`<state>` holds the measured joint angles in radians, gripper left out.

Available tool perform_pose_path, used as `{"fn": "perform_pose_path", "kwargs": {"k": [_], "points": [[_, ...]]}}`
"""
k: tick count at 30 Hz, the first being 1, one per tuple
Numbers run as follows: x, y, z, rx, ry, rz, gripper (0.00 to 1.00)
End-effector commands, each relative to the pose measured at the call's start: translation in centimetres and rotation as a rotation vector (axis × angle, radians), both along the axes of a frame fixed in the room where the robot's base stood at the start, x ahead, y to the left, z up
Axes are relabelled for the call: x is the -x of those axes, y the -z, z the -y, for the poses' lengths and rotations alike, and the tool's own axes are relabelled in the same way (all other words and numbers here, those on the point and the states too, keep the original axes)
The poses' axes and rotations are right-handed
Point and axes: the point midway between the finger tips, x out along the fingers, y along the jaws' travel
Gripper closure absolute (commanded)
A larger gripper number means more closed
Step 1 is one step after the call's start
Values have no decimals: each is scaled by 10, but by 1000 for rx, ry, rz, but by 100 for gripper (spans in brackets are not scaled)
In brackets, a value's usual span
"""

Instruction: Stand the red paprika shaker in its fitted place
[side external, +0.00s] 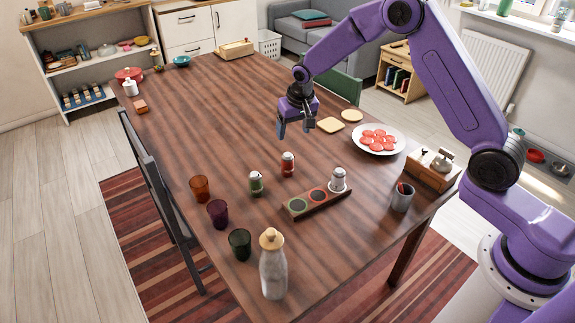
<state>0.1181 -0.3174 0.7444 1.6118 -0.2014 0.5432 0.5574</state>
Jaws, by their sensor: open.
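The red paprika shaker (287,164) stands upright on the table near its middle, with a light cap. A green shaker (255,183) stands upright to its left. A wooden rack (321,204) lies to the lower right of both, with a row of coloured round places. Its green-ringed place (298,206) and red-ringed place (318,195) are empty. A white shaker (338,180) stands at the rack's right end. My gripper (295,130) is open and empty, pointing down above the table, behind the red shaker in the picture and apart from it.
Orange (200,188), purple (217,213) and dark green (240,244) glasses and a stoppered bottle (272,265) stand at the front left. A plate of tomato slices (379,139), a grey cup (402,197) and a wooden caddy (433,170) are to the right. The table's left middle is clear.

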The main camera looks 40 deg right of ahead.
Motion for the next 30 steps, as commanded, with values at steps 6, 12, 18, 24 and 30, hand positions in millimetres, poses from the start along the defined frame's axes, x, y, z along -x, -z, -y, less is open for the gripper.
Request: {"fn": "perform_pose_path", "kwargs": {"k": [6,12,18,24,30], "points": [[-9,39,2,1,0,-4,26],[-18,70,4,1,-2,-3,26],[-25,94,5,0,-2,-1,26],[-28,103,6,0,-2,-1,26],[-34,122,6,1,-1,-2,26]]}}
